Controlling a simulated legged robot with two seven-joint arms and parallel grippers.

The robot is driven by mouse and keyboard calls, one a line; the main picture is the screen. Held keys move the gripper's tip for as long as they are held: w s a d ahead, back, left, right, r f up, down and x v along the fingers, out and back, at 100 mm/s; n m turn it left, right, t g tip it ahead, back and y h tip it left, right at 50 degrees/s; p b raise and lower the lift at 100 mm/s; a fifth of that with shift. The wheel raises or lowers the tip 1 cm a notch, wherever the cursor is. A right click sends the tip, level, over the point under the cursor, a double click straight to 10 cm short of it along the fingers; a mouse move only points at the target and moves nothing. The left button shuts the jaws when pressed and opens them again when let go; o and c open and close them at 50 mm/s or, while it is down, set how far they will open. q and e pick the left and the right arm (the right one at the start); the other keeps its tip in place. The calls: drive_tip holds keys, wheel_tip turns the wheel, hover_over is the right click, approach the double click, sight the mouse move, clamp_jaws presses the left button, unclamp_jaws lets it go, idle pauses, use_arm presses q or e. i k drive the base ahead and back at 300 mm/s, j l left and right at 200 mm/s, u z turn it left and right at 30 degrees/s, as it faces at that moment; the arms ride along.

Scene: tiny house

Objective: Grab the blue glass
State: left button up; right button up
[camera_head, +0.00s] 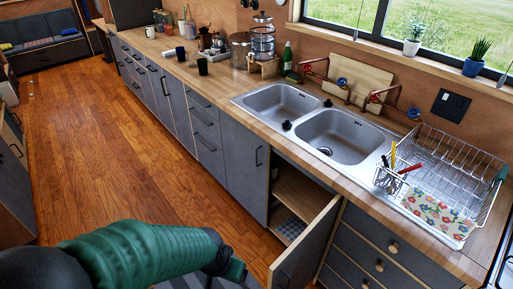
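A small dark blue cup (181,54), which looks like the blue glass, stands upright on the wooden counter (222,90) toward the far end. A similar dark, greenish cup (202,66) stands just to its right and nearer. My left arm comes in from the lower left, low over the floor. Its dark end, my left gripper (236,272), is at the bottom edge, well short of both cups and touching neither. Its fingers are not clear and are partly cut off. My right gripper is not in view.
A cabinet door (305,250) stands open below the double sink (345,135), jutting into the floor space near my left gripper. A wire dish rack (455,175) is at the right. Jars and a glass dispenser (262,40) stand behind the cups. The wooden floor (110,150) at left is clear.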

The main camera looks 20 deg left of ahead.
sight(181, 52)
drive_tip(key=u, duration=0.65)
drive_tip(key=i+j+u, duration=0.45)
drive_tip(key=i+u, duration=0.6)
drive_tip(key=i, duration=2.85)
drive_tip(key=j, duration=0.1)
